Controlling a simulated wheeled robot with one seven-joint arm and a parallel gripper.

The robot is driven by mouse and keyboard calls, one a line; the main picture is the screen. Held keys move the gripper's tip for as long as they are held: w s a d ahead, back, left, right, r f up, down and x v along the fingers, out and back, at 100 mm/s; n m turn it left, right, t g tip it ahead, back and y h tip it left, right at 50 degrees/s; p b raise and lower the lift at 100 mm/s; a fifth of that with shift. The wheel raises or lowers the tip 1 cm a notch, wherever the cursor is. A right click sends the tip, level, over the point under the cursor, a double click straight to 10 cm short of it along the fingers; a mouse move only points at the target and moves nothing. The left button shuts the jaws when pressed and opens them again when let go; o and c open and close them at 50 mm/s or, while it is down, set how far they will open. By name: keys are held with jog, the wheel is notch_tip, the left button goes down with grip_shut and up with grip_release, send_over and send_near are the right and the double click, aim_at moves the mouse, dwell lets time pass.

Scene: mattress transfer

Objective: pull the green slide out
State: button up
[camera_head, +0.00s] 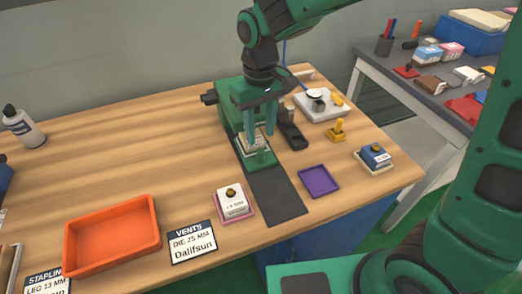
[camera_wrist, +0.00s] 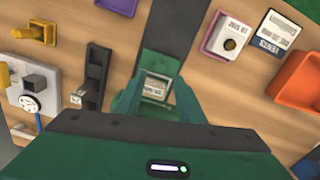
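The green slide (camera_head: 262,160) sticks out from the front of a green machine (camera_head: 229,101) on the wooden table. It shows in the wrist view (camera_wrist: 160,62) as a green frame with a pale printed piece (camera_wrist: 155,88) in it. My gripper (camera_head: 259,136) points down over the slide. In the wrist view its two green fingers (camera_wrist: 158,84) stand apart, one on each side of the slide's pale piece. I cannot tell whether they touch the slide. My gripper and arm hide part of the machine.
A dark strip (camera_head: 277,194) runs forward from the slide to the table edge. Beside it are a white block on a pink tray (camera_head: 233,203) and an empty purple tray (camera_head: 318,181). A black device (camera_head: 291,130) stands close on the right. An orange tray (camera_head: 112,235) lies left.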

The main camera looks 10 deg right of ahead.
aim_at(261, 150)
notch_tip(261, 150, down, 8)
jog(key=shift+f, duration=0.2)
dwell(0.3)
grip_shut()
